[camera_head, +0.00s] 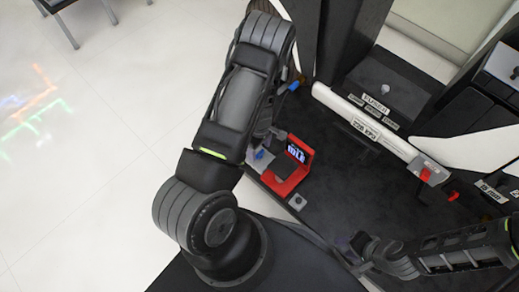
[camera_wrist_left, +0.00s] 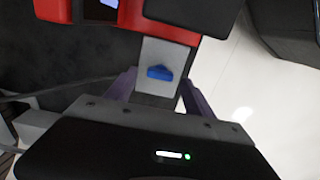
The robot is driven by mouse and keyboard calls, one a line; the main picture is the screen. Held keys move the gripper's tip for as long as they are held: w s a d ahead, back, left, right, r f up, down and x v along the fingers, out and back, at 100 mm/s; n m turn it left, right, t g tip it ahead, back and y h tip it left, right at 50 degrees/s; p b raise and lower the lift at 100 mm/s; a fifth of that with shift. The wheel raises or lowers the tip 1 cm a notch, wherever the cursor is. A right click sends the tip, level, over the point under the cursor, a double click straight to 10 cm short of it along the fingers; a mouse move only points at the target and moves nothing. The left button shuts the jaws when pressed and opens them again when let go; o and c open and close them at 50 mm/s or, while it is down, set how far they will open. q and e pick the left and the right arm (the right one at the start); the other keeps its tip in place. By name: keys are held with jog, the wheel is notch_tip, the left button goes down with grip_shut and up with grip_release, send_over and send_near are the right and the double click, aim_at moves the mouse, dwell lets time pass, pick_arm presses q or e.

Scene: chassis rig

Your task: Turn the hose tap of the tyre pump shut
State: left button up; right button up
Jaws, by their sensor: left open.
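The hose tap (camera_wrist_left: 160,72) is a small blue handle on a pale grey block, which joins the red tyre pump (camera_wrist_left: 20,45) at the top of the left wrist view. In the head view the blue tap (camera_head: 262,155) shows just left of the red pump (camera_head: 290,184) with its lit display. My left gripper (camera_wrist_left: 158,88) is open, its two purple fingers apart on either side of the grey block, with the blue handle between them. I see no clear contact. In the head view my left arm mostly hides this gripper. My right gripper (camera_head: 366,246) is at the lower right, its jaws unclear.
A long white cylinder (camera_head: 345,108) with a red end lies across the dark bench (camera_head: 330,205), right of the pump. Labelled dark boxes stand behind. Pale floor is open at left.

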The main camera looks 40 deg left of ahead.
aim_at(259, 154)
pick_arm(q)
notch_tip(259, 154, up, 6)
jog(key=shift+f+p, duration=0.1)
jog(key=shift+p, duration=0.7)
jog(key=shift+s+f, duration=0.1)
jog(key=shift+s, duration=0.05)
